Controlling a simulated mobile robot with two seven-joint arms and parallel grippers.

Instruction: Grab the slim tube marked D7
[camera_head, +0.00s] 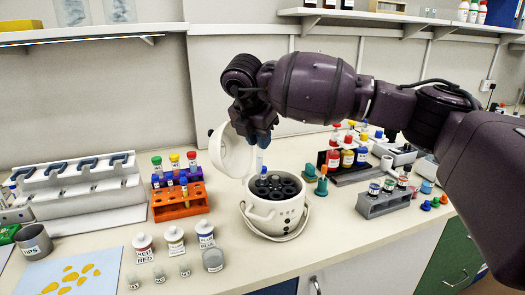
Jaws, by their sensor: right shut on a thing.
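My right gripper (262,139) points down above a white round pot-like vessel (268,223) with a dark, several-holed inside. It is shut on a slim pale tube (260,160), which hangs upright just over the dark holes. I cannot tell whether the tube's lower end is inside a hole or only in front of it. The marking on the tube is too small to read, so D7 cannot be confirmed. The vessel's white lid (229,152) stands open at its back left. My left gripper is not in view.
An orange rack (180,203) with capped tubes stands left of the vessel. Labelled jars (143,247) stand in front of the rack. A grey rack (384,203) with small vials and several coloured bottles (348,157) stand to the right. A pipette stand (80,192) is far left.

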